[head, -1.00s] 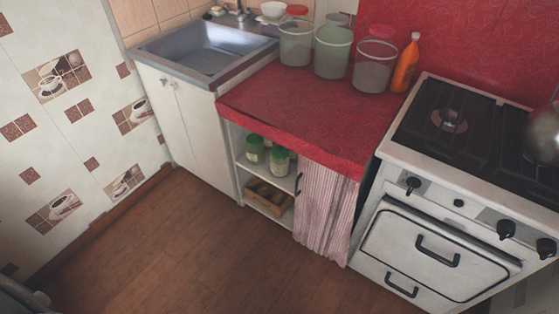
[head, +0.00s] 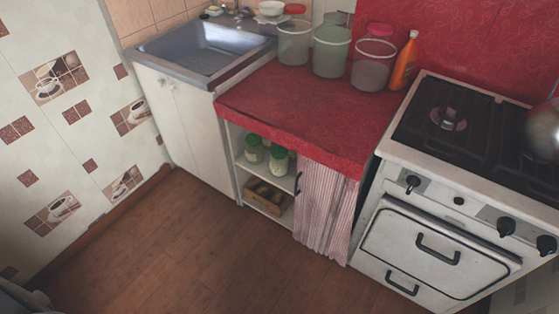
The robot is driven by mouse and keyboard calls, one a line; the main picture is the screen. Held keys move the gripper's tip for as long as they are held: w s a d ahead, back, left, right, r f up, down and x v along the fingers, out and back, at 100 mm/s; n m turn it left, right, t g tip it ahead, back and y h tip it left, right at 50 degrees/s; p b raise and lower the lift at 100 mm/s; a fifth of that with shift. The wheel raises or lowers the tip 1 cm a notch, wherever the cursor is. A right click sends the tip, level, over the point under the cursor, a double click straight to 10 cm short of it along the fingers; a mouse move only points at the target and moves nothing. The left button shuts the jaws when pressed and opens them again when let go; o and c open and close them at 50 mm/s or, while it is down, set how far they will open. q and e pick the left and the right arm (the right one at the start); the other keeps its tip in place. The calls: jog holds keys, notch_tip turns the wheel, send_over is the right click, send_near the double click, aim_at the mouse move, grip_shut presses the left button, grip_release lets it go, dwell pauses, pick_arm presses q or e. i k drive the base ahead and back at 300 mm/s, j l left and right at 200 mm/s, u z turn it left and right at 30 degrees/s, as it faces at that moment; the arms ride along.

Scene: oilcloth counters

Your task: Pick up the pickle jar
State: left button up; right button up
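Two jars with green lids stand side by side on the upper open shelf under the red counter. The left jar (head: 254,150) is set a little further back. The right jar (head: 279,160) is nearer the striped curtain. I cannot tell for certain which one is the pickle jar, as their contents are too small to make out. Neither of my grippers shows in the head view.
The red oilcloth counter (head: 310,115) overhangs the shelf (head: 243,167). A wooden crate (head: 266,194) sits below the jars. A striped curtain (head: 327,209) hangs right of them, before the white stove (head: 440,225). Buckets (head: 331,52) and an orange bottle (head: 404,62) stand on the counter. The wooden floor (head: 190,250) is clear.

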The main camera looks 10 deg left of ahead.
aim_at(278, 169)
jog(key=i+j+z, duration=0.1)
jog(key=j, duration=0.5)
jog(key=i+j+z, duration=0.15)
jog(key=j, duration=0.5)
jog(key=i+j+z, duration=0.1)
jog(key=j, duration=0.55)
jog(key=i+j+z, duration=0.1)
jog(key=j, duration=0.55)
